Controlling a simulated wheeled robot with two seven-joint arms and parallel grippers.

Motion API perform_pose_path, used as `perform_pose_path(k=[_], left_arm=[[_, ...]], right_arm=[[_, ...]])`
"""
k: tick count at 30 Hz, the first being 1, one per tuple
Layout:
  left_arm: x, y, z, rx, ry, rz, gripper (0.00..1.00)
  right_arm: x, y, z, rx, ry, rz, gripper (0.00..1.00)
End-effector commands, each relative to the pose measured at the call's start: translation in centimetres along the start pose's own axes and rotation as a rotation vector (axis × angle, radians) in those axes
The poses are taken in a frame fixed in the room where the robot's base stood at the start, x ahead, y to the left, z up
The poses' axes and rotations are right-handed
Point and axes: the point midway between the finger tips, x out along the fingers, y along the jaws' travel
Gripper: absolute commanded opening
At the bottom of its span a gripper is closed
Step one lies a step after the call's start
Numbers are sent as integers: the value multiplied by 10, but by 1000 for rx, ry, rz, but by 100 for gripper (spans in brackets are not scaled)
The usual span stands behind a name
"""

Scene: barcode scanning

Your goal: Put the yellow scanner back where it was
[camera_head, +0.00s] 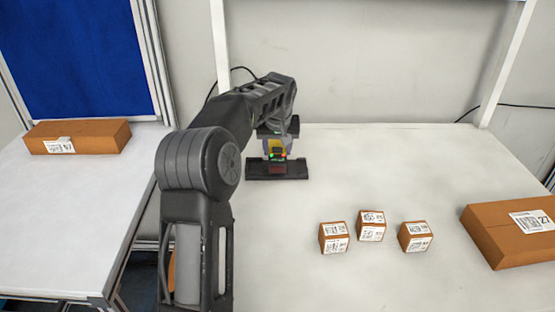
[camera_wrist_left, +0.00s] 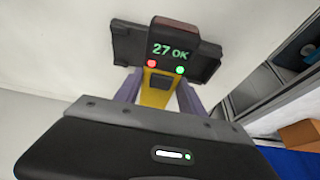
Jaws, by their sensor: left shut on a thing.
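The yellow scanner (camera_head: 276,149) is at the far end of my left arm, over the white table. In the left wrist view the scanner (camera_wrist_left: 157,92) shows a yellow body and a dark head with a display reading "27 OK", one red light and one green light. My left gripper (camera_head: 277,140) is shut on it, with a finger on each side of the yellow body. A dark stand (camera_head: 262,171) is on the table right by the scanner's head. I cannot tell whether scanner and stand touch. My right gripper is not in view.
Three small labelled boxes (camera_head: 371,226) sit in the middle of the table. A larger box marked 27 (camera_head: 505,236) is at the right. Another box (camera_head: 77,137) is on the left side table (camera_head: 70,220). A gap separates the tables.

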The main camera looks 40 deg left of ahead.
Motion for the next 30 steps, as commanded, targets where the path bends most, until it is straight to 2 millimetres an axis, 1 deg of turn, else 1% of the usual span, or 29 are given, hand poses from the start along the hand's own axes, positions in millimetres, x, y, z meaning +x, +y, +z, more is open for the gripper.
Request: perform_pose_path(k=[10,19,30], left_arm=[[3,0,1,-1,3,1,0],[34,0,14,-1,1,2,0],[40,1,16,-1,3,2,0]], right_arm=[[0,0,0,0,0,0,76],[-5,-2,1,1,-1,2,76],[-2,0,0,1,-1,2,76]])
